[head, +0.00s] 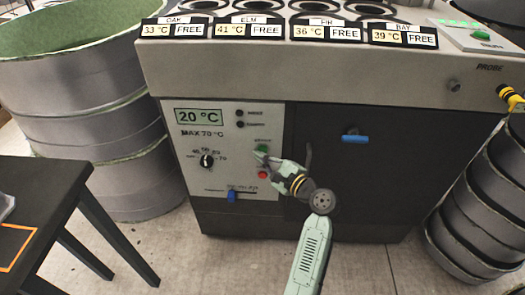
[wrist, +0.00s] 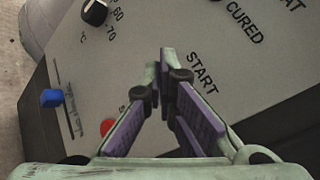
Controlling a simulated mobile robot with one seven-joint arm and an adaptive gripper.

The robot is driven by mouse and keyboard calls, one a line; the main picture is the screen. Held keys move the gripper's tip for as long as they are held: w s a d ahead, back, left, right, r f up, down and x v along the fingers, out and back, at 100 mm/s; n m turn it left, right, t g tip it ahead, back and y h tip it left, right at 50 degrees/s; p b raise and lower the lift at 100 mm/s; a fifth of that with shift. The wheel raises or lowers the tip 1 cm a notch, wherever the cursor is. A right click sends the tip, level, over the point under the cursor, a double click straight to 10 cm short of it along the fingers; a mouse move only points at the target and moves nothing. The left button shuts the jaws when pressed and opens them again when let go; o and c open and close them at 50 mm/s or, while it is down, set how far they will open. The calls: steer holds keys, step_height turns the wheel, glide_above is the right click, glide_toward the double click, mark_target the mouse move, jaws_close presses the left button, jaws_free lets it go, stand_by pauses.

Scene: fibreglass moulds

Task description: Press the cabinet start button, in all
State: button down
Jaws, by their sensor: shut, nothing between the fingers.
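The cabinet (head: 365,72) has a light control panel (head: 220,125) on its front. The green start button (head: 262,148) is on the panel's right side, with a red button (head: 262,174) below it. My gripper (head: 264,157) is shut and empty, its fingertips at the start button. I cannot tell whether they touch it. In the wrist view my gripper (wrist: 165,68) points at the panel beside the word START (wrist: 203,72). The start button is hidden there behind the fingers. The red button (wrist: 107,127) shows to their lower left.
The panel also holds a black knob (head: 206,160), a blue slider (head: 232,196) and a 20 °C display (head: 198,116). A dark door with a blue handle (head: 355,138) is to the right. Grey moulds (head: 95,95) and a dark table (head: 40,190) stand left.

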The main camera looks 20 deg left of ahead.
steer(key=shift+w+a, duration=0.1)
steer(key=shift+w, duration=0.3)
stand_by(0.4)
steer(key=shift+s, duration=0.1)
steer(key=shift+s+d+p, duration=0.25)
steer(key=shift+s+p, duration=0.3)
steer(key=shift+s, duration=0.15)
steer(key=shift+s, duration=0.1)
steer(key=s+p, duration=0.1)
steer(key=s, duration=0.1)
steer(key=s+d, duration=0.1)
steer(key=s, duration=0.1)
steer(key=shift+s+d+p, duration=0.2)
steer(key=shift+s+p, duration=0.1)
steer(key=shift+p, duration=0.1)
stand_by(0.7)
